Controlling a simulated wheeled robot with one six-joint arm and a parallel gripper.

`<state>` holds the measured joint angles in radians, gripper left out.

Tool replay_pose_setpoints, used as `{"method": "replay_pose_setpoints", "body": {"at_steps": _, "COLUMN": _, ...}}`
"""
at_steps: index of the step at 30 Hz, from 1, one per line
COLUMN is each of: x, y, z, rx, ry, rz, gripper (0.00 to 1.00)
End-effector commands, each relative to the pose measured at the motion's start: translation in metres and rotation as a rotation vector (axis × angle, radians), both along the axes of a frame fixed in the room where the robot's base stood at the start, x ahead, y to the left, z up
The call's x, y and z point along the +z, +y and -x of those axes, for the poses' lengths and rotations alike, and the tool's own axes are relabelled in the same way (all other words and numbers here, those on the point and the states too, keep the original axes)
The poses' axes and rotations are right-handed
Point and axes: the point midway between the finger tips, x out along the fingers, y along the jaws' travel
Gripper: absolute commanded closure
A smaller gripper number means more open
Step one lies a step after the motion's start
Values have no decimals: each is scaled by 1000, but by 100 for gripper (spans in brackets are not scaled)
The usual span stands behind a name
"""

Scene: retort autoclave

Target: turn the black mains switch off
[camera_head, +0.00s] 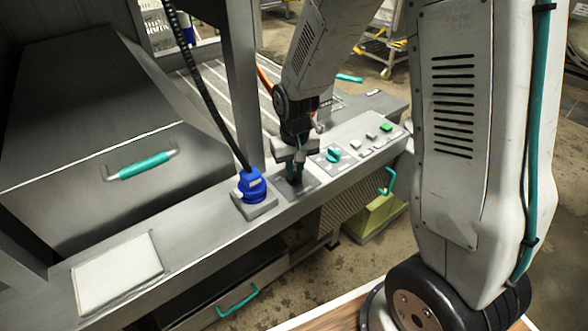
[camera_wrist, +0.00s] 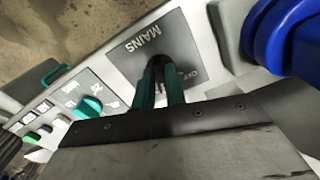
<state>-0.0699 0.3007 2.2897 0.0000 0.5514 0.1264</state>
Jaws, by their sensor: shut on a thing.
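The black mains switch (camera_wrist: 152,52) sits on a dark grey plate (camera_wrist: 128,62) marked MAINS and OFF on the sloping control panel. My gripper (camera_wrist: 160,84) reaches down to it, and its two teal fingers are closed on the switch, one on each side. In the head view my gripper (camera_head: 294,176) is over the plate (camera_head: 307,187), between the blue plug and the teal knob. The fingers and wrist hide much of the switch, so its exact angle is hard to tell.
A blue plug (camera_head: 252,186) with a black cable stands just left of my gripper. To the right are a teal rotary knob (camera_head: 333,155), white buttons and a green button (camera_head: 386,127). A grey lidded chamber with a teal handle (camera_head: 145,166) is at the left.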

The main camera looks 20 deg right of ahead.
Motion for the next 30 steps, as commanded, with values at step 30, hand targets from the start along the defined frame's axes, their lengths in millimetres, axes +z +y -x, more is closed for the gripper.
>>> {"method": "replay_pose_setpoints", "body": {"at_steps": 30, "x": 0, "y": -5, "z": -2, "rx": 915, "ry": -1, "rz": 0, "gripper": 100}}
